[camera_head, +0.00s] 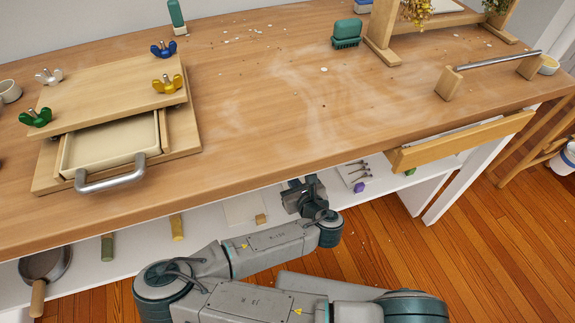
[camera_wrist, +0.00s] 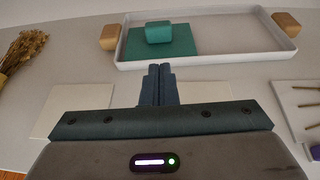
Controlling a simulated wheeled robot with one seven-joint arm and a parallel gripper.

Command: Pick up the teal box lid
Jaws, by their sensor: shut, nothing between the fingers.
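The teal box lid (camera_wrist: 182,43) lies in a shallow white tray (camera_wrist: 220,60) in the wrist view. It is a flat teal slab with a raised teal block on top as a handle. My gripper (camera_wrist: 160,68) is shut and empty, its fingertips pointing toward the lid and appearing just in front of the tray's near rim. The gap between the fingertips and the lid is hard to judge. In the head view my gripper (camera_head: 303,190) is at the front edge of the bench, over the lower shelf. The lid is hidden there by the benchtop.
The wooden benchtop (camera_head: 250,110) overhangs the white shelf (camera_head: 215,222). Wooden blocks (camera_wrist: 110,37) flank the tray. Pale flat squares (camera_wrist: 78,108) lie nearer me. Dried flowers (camera_wrist: 22,50) are at left, and a white board with pegs (camera_wrist: 300,108) is at right.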

